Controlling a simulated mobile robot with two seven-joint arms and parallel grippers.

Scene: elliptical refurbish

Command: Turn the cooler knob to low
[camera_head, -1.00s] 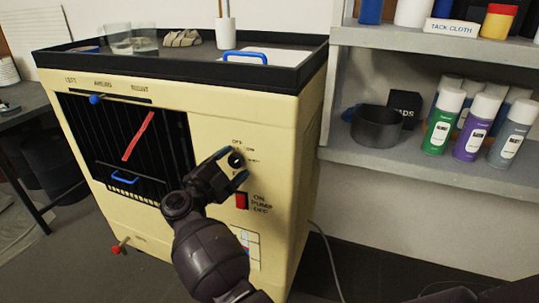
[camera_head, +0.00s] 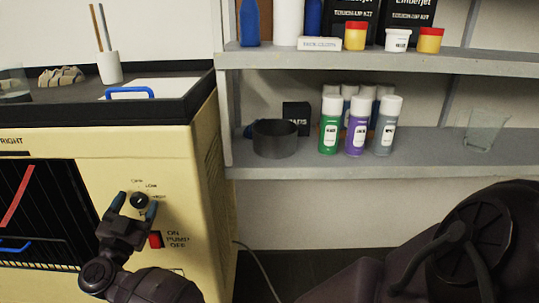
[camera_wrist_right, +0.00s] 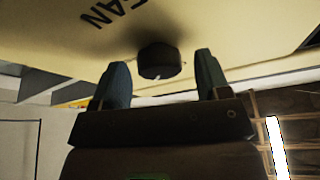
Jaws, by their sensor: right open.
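The cream cooler (camera_head: 198,250) stands at the left in the head view, with a round black knob (camera_head: 139,200) on its front face. OFF, LOW and HIGH labels lie around the knob's top and right. My right gripper (camera_head: 138,205) is open, its two fingers on either side of the knob. In the right wrist view, the knob (camera_wrist_right: 159,62) sits between the open fingers (camera_wrist_right: 160,75), with a gap on each side. A small pale mark shows on the knob's lower edge there; which label it points at is unclear. My left gripper is not in view.
A red pump switch (camera_head: 155,240) is just below and right of the knob. A blue handle (camera_head: 130,93) sits on the cooler's top. Grey shelves (camera_head: 400,163) with spray cans (camera_head: 357,127) and a black round container (camera_head: 276,139) stand to the right.

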